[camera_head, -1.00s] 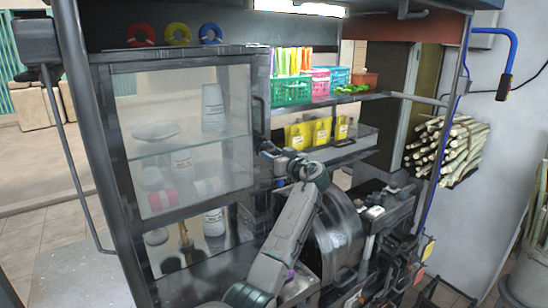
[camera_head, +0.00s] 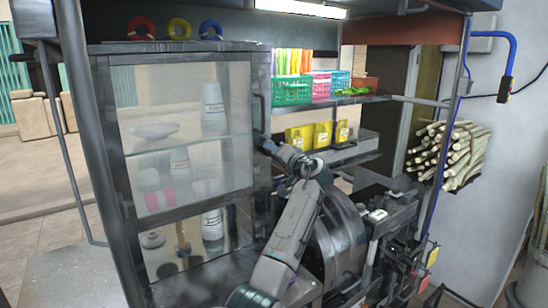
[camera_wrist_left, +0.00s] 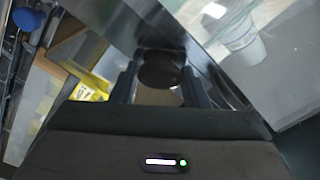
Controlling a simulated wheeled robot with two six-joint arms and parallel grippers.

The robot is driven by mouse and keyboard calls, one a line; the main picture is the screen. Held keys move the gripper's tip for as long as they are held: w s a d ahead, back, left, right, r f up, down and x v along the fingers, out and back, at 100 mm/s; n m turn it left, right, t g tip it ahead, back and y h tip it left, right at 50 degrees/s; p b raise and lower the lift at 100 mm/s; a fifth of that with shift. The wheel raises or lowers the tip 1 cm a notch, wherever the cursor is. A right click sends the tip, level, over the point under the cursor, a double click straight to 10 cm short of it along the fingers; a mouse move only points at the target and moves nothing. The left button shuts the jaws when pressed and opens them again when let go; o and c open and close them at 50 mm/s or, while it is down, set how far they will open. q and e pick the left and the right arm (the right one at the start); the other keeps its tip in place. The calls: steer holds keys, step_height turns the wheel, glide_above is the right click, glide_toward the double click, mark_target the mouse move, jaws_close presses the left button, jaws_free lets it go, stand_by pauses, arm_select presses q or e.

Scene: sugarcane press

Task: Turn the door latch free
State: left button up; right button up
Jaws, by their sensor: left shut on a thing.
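The glass cabinet door (camera_head: 188,130) has a dark metal frame and stands shut at the left of the head view. My left gripper (camera_head: 267,147) is at the frame's right edge, below the vertical handle (camera_head: 258,112). In the left wrist view my left gripper (camera_wrist_left: 160,88) has its two fingers on either side of a dark round latch knob (camera_wrist_left: 160,68) beside the door frame, and is shut on it. The latch is hidden by the gripper in the head view, so its angle cannot be told. My right gripper is not in view.
Behind the door are shelves with white containers (camera_head: 212,105). To the right are a shelf with coloured baskets (camera_head: 292,92) and yellow packs (camera_head: 322,135). A large round press drum (camera_head: 340,238) stands close to my left arm. A cane bundle (camera_head: 452,150) is at the right.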

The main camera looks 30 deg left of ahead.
arm_select(q)
steer(key=shift+d+m+p, duration=0.1)
steer(key=shift+m+p, duration=0.8)
steer(key=shift+m, duration=2.8)
steer(key=shift+f, duration=0.1)
steer(key=o, duration=0.9)
steer(key=shift+o, duration=0.2)
steer(key=shift+w+d, duration=0.1)
steer(key=shift+d, duration=0.1)
steer(key=b+v, duration=0.5)
steer(key=v, duration=0.6)
